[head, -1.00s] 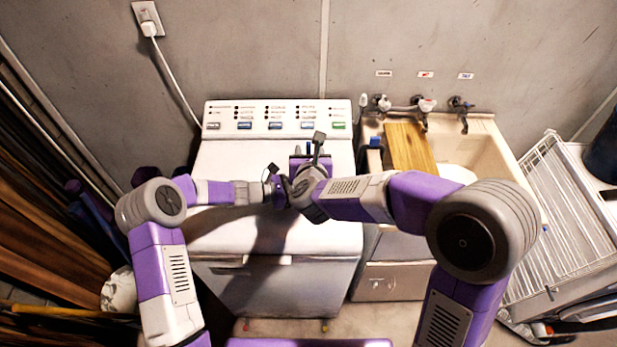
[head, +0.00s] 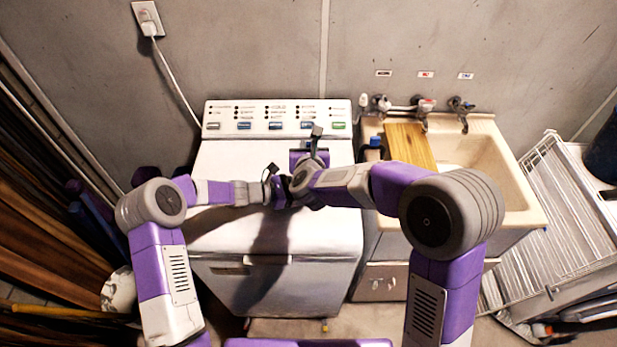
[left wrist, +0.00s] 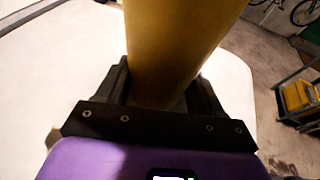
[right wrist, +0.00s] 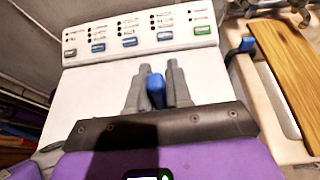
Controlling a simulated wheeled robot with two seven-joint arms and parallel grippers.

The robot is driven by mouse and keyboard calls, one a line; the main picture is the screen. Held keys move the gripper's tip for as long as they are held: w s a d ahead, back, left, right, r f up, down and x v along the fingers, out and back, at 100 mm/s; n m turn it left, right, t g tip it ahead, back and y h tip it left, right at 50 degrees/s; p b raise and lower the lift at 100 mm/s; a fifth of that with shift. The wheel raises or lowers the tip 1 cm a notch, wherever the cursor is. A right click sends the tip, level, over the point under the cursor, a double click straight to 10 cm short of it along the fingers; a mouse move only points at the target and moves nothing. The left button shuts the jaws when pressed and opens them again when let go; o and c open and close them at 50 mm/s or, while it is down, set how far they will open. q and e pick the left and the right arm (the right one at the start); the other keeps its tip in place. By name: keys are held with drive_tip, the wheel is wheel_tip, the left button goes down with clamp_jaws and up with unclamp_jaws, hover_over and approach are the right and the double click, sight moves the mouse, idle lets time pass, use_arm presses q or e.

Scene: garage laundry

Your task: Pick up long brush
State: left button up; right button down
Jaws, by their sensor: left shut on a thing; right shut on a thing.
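My right gripper (head: 306,157) is above the white washer's top, pointing toward its control panel. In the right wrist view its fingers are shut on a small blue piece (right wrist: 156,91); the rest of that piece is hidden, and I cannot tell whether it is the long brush. My left gripper (head: 280,190) is close beside the right wrist above the washer. In the left wrist view it is shut on a thick, smooth yellow-brown thing (left wrist: 175,45) that runs out of the top of the picture. I cannot tell whether this is the brush. No whole brush shows.
The white washer (head: 215,170) fills the middle. Right of it stands a beige sink (head: 490,160) with taps, a wooden board (head: 408,145) and a blue item (head: 375,142) at its edge. A white wire rack (head: 560,210) is at right. Planks (head: 40,220) lean at left.

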idle(0.3)
wheel_tip(320, 180, up, 18)
idle(0.4)
use_arm(q)
drive_tip(key=o, duration=0.9)
drive_tip(key=shift+a, duration=0.1)
